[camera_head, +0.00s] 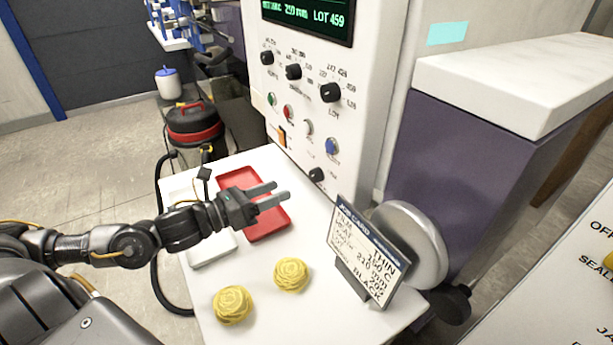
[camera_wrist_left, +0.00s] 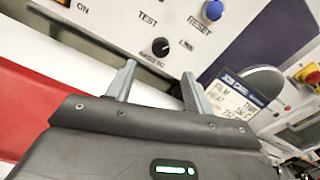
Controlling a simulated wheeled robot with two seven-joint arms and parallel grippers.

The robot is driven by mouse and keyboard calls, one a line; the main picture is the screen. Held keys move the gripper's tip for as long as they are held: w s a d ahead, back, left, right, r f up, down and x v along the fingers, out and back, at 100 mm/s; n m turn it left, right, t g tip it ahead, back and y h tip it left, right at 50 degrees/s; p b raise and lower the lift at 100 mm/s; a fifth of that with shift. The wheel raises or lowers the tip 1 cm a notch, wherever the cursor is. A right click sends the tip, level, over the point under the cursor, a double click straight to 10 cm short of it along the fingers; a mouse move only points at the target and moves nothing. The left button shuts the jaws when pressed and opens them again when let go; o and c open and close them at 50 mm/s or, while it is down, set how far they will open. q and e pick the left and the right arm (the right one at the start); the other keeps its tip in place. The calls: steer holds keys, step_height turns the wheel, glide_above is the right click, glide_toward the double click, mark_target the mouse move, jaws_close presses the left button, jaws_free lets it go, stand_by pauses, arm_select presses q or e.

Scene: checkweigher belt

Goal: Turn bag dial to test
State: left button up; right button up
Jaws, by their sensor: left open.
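A small black dial (camera_head: 316,174) sits low on the white control panel (camera_head: 283,110). In the left wrist view this black dial (camera_wrist_left: 160,46) has a light pointer mark, with TEST printed up and to its left; the small text below it is too blurred to read surely. My left gripper (camera_head: 279,192) is open and empty, above the red tray and to the left of the dial, apart from it. In the left wrist view its two fingers (camera_wrist_left: 159,72) point toward the dial, with a gap before the panel. My right gripper is not in view.
Three larger black knobs (camera_head: 293,72), coloured buttons and an orange switch (camera_head: 282,136) share the panel. A round metal disc (camera_head: 418,240) stands behind the card.

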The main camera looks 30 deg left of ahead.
mark_target(312, 177)
arm_select(q)
steer(key=p+x, duration=0.2)
steer(key=x, duration=0.5)
steer(key=shift+w+d+r+p, duration=0.15)
steer(key=shift+w+r+p, duration=0.05)
steer(key=shift+p, duration=0.2)
steer(key=shift+w+d+f, duration=0.15)
steer(key=shift+w+d, duration=0.2)
steer(key=shift+w, duration=0.15)
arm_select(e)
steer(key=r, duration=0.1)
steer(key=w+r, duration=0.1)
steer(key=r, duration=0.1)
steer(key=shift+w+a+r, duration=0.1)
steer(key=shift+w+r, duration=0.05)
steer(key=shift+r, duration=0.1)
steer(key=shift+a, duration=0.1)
arm_select(q)
steer(key=c, duration=1)
